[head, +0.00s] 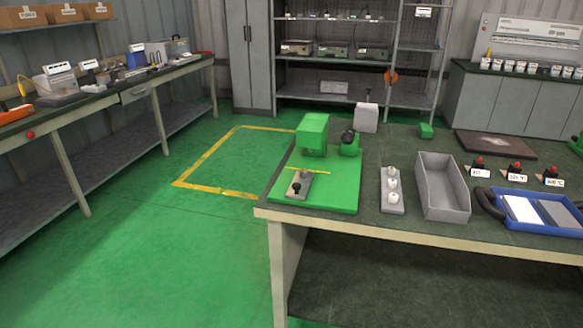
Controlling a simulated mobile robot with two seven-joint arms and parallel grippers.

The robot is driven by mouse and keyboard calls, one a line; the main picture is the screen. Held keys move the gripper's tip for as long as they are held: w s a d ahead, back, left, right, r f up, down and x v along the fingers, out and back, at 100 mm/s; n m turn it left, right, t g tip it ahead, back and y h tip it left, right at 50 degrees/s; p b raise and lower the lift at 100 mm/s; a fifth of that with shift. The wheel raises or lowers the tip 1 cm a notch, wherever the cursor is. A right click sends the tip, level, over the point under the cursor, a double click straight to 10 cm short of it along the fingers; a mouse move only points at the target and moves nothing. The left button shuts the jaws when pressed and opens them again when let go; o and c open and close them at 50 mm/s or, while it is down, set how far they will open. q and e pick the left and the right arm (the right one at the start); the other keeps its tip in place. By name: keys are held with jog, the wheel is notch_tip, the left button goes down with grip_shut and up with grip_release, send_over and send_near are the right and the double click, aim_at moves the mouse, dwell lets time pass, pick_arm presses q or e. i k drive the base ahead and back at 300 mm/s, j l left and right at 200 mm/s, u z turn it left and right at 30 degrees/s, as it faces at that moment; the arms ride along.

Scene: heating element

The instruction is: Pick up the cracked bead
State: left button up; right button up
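Three white bead-like pieces (393,184) stand in a row on a narrow grey holder (391,206) on the workbench, in the head view. They are small here, and I cannot see a crack on any of them. The holder is between a green machine base (340,199) on its left and an open grey bin (433,199) on its right. No bead shows clearly in the part of the bin that I can see. Neither of my grippers is in view.
A green press-like machine (313,133) stands on the base. A blue tray (545,217) with pale and grey plates lies right of the bin. Black stands with labels (515,172) are behind it. The bench's front edge (400,231) is near; green floor is open at left.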

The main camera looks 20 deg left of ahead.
aim_at(304, 175)
jog(key=i+j, duration=0.15)
jog(key=j, duration=0.2)
jog(key=i+j, duration=0.1)
jog(key=j, duration=0.25)
jog(key=i+j, duration=0.15)
jog(key=j, duration=0.2)
jog(key=i+j, duration=0.15)
jog(key=j, duration=0.2)
jog(key=i+j, duration=0.15)
jog(key=j, duration=0.25)
jog(key=l+z, duration=0.05)
